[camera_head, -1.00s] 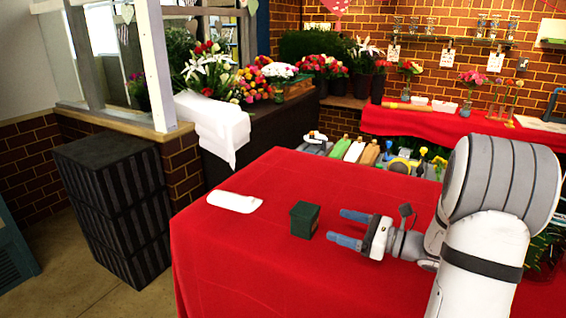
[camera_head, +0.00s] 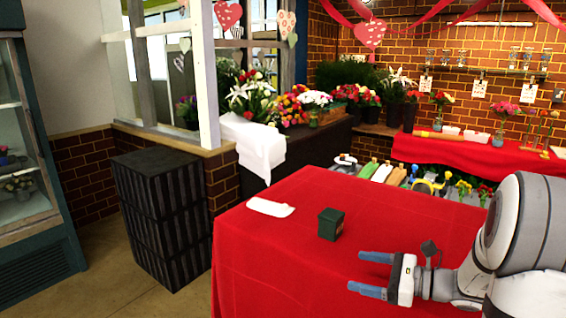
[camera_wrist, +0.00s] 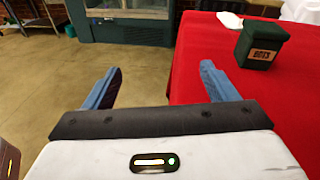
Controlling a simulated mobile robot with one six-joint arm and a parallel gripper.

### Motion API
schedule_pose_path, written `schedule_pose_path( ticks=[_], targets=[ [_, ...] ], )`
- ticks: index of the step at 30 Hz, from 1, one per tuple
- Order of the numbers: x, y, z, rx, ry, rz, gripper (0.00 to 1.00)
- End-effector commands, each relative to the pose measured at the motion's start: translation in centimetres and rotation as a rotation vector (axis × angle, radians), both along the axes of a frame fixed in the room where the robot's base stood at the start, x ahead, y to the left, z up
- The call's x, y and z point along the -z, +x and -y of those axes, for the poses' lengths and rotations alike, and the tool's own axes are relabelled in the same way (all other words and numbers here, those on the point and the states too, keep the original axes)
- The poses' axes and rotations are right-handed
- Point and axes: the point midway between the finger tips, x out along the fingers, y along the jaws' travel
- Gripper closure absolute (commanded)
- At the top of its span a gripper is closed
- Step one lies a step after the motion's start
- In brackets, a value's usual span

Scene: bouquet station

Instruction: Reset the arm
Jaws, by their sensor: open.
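My gripper (camera_head: 372,273) is open and empty, with its two blue fingers apart and pointing left over the red-covered table (camera_head: 275,240) in the head view. In the wrist view my gripper (camera_wrist: 158,85) has the floor between its fingers, and its right finger is over the edge of the red cloth (camera_wrist: 203,45). A small dark green box (camera_head: 331,223) stands on the table beyond the fingers, apart from them. It also shows in the wrist view (camera_wrist: 262,45), to the right of the right finger, with blurred lettering on its front.
A white flat item (camera_head: 270,208) lies near the table's left corner. Black stacked crates (camera_head: 160,215) stand on the floor to the left. A glass-fronted cabinet (camera_head: 30,190) is at the far left. Flower bouquets (camera_head: 290,105) and tools (camera_head: 395,176) are behind the table.

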Motion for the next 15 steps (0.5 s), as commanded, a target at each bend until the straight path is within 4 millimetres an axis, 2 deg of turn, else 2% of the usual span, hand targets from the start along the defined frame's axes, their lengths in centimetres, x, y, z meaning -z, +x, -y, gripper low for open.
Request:
schedule_pose_path(
  ticks=[8, 11, 15],
  targets=[
    [-0.5, -4.9, -5.0, -0.247, -0.282, 0.071, 0.2],
    [-0.4, -7.5, -6.7, -0.374, -0.426, 0.121, 0.2],
    [-0.3, -12.3, -8.3, -0.621, -0.708, 0.252, 0.2]
  ],
)
